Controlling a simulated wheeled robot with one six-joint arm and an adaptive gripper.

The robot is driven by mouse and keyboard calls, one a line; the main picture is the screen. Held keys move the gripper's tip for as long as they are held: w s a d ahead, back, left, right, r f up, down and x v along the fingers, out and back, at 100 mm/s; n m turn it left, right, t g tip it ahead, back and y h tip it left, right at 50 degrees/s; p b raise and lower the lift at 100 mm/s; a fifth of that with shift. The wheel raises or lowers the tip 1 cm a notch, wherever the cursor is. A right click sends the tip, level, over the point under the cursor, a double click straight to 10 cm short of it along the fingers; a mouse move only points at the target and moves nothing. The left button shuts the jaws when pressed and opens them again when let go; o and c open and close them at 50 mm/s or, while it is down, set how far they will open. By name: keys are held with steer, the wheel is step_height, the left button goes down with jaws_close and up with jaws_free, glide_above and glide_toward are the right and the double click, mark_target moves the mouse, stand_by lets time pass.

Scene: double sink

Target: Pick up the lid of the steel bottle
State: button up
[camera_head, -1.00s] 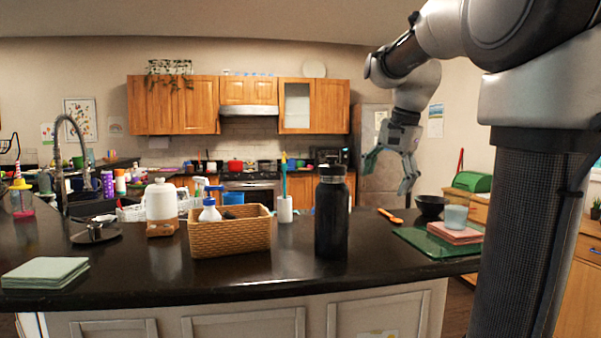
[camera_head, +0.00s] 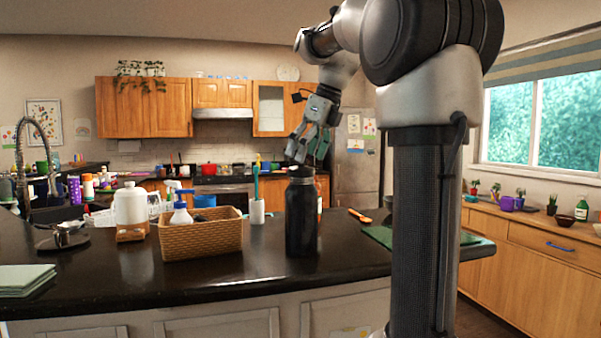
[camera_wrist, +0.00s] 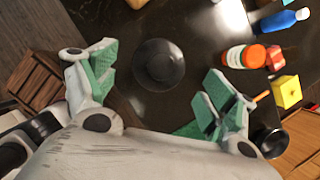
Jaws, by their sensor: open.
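The dark steel bottle (camera_head: 301,222) stands upright on the black counter. Its black lid (camera_head: 302,173) is on top. In the wrist view the round dark lid (camera_wrist: 160,62) is seen from above, between and slightly beyond the green-padded fingers. My gripper (camera_head: 308,154) is open and empty, just above the lid in the head view, with fingers pointing down. In the wrist view my gripper (camera_wrist: 155,92) has its fingers spread wide on both sides. No contact with the lid is visible; the exact height gap is hard to judge.
A wicker basket (camera_head: 203,240) stands left of the bottle, and a white holder (camera_head: 257,212) with a brush stands behind it. An orange-and-white bottle (camera_wrist: 243,57) and a yellow block (camera_wrist: 287,92) lie right in the wrist view. Counter right of the bottle is mostly clear.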

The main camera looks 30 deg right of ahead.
steer(key=shift+x, duration=1.45)
steer(key=shift+w, duration=0.1)
steer(key=c, duration=1.2)
steer(key=shift+r, duration=0.1)
step_height(320, 180, up, 8)
steer(key=shift+r, duration=0.25)
steer(key=shift+f, duration=3.75)
